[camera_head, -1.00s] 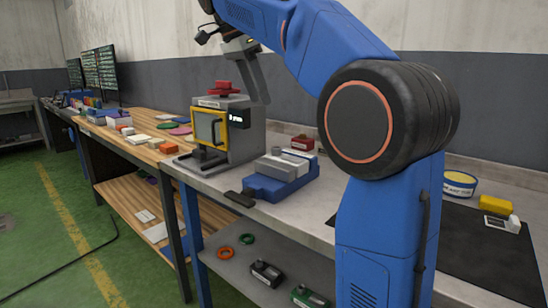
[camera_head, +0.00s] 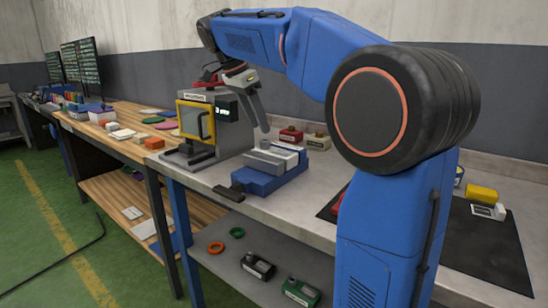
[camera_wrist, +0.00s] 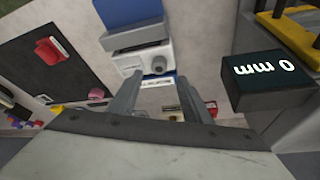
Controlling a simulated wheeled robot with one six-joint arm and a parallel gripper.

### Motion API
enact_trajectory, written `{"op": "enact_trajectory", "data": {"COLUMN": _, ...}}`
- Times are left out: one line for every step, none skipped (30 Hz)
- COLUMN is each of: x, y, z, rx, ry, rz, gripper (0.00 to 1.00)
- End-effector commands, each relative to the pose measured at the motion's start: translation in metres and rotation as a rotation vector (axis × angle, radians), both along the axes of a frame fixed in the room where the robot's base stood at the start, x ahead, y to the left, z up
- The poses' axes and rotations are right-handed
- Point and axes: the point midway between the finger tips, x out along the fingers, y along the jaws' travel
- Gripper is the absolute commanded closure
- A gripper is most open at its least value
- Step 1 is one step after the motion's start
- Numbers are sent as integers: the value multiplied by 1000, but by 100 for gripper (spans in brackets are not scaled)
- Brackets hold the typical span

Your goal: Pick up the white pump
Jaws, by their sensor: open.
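The white pump (camera_wrist: 146,61), a white box with a round grey knob and a small label, shows at the upper middle of the wrist view. It lies against a grey jaw (camera_wrist: 134,36) of a blue vise (camera_wrist: 128,12). In the head view the white pump (camera_head: 286,149) sits in the blue vise (camera_head: 271,180) on the grey bench. My gripper (camera_wrist: 158,82) is open and empty, its fingertips just short of the pump in the wrist picture. In the head view my gripper (camera_head: 250,110) hangs above and left of the pump, apart from it.
A grey machine with a yellow-framed door (camera_head: 195,120) stands left of the vise; its display (camera_wrist: 266,72) is close right in the wrist view. A red box (camera_head: 291,135) and a cream box (camera_head: 318,142) stand behind. A dark mat (camera_head: 485,245) lies right.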

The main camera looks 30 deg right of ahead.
Motion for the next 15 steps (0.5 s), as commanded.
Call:
{"op": "enact_trajectory", "data": {"x": 0, "y": -1, "z": -2, "rx": 0, "ry": 0, "rz": 0, "gripper": 56}}
{"op": "enact_trajectory", "data": {"x": 0, "y": -1, "z": -3, "rx": 0, "ry": 0, "rz": 0, "gripper": 56}}
{"op": "enact_trajectory", "data": {"x": -1, "y": -2, "z": -5, "rx": 0, "ry": 0, "rz": 0, "gripper": 56}}
{"op": "enact_trajectory", "data": {"x": -1, "y": -3, "z": -7, "rx": 0, "ry": 0, "rz": 0, "gripper": 56}}
{"op": "enact_trajectory", "data": {"x": -1, "y": -3, "z": -11, "rx": 0, "ry": 0, "rz": 0, "gripper": 56}}
{"op": "enact_trajectory", "data": {"x": -2, "y": -5, "z": -15, "rx": 0, "ry": 1, "rz": -1, "gripper": 56}}
{"op": "enact_trajectory", "data": {"x": -2, "y": -6, "z": -20, "rx": 0, "ry": 1, "rz": -2, "gripper": 56}}
{"op": "enact_trajectory", "data": {"x": -2, "y": -7, "z": -24, "rx": 0, "ry": 1, "rz": -2, "gripper": 56}}
{"op": "enact_trajectory", "data": {"x": -3, "y": -9, "z": -29, "rx": 0, "ry": 1, "rz": -2, "gripper": 56}}
{"op": "enact_trajectory", "data": {"x": -3, "y": -10, "z": -34, "rx": 0, "ry": 2, "rz": -2, "gripper": 56}}
{"op": "enact_trajectory", "data": {"x": -3, "y": -11, "z": -37, "rx": 0, "ry": 1, "rz": -2, "gripper": 56}}
{"op": "enact_trajectory", "data": {"x": -2, "y": -13, "z": -41, "rx": 0, "ry": 1, "rz": -1, "gripper": 56}}
{"op": "enact_trajectory", "data": {"x": -3, "y": -14, "z": -44, "rx": 0, "ry": 1, "rz": -2, "gripper": 56}}
{"op": "enact_trajectory", "data": {"x": -3, "y": -15, "z": -47, "rx": 0, "ry": 1, "rz": -2, "gripper": 56}}
{"op": "enact_trajectory", "data": {"x": -2, "y": -16, "z": -49, "rx": 0, "ry": 1, "rz": -1, "gripper": 56}}
